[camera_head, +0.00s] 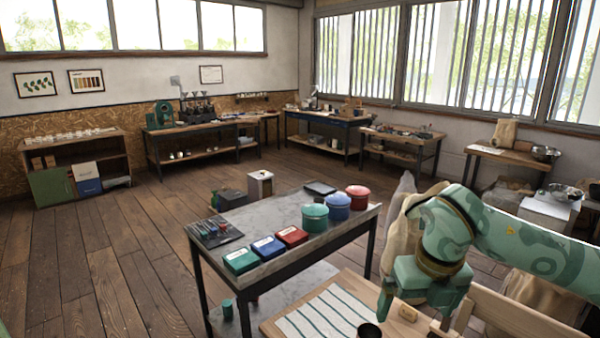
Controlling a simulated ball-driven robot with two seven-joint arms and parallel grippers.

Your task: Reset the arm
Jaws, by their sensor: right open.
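My right arm (540,243) is green and comes in from the right edge, bent down at the wrist. My right gripper (418,303) points down over the near wooden table, with its fingers apart and nothing seen between them. A small light-brown block (408,313) shows below it on the table; I cannot tell the exact gap. My left gripper is not in view.
A striped cloth (328,312) and a dark cup (369,331) are on the near table. The grey table (335,222) beyond holds green (315,218), blue (337,206) and red (358,197) lidded pots, and several coloured boxes. Sacks (398,225) stand beside my arm. The left floor is clear.

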